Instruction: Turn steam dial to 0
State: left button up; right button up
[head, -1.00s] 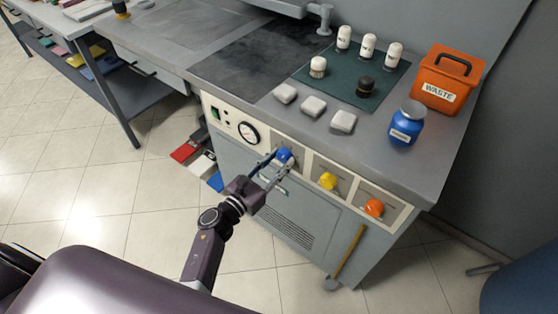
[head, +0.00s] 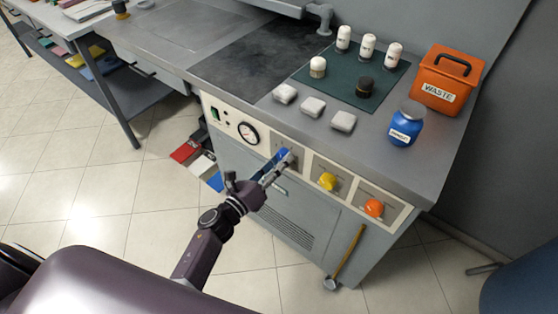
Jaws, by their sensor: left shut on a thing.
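The machine's front panel (head: 226,113) carries a blue dial (head: 282,153), a yellow dial (head: 328,181) and an orange dial (head: 374,208) in a row. My left gripper (head: 285,160) is at the blue dial and shut on it, with the fingers partly covering it. The gripper is rolled so that one finger hides much of the other. I cannot read the dial's markings or its setting, nor tell which dial is named steam. My right gripper is not in view.
A round gauge (head: 248,133) sits left of the blue dial. On the worktop are white blocks (head: 313,107), a green mat (head: 335,82) with bottles and brushes, a blue jar (head: 406,124) and an orange waste bin (head: 447,80). A wooden-handled tool (head: 346,256) leans on the front.

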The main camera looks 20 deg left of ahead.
pick_arm(q)
jog(key=n+p, duration=0.4)
jog(key=n, duration=1.8)
jog(key=shift+r, duration=0.15)
jog(key=shift+n, duration=0.3)
jog(key=o, duration=1.1)
jog(key=shift+o, duration=0.2)
jog(key=v, duration=1.2)
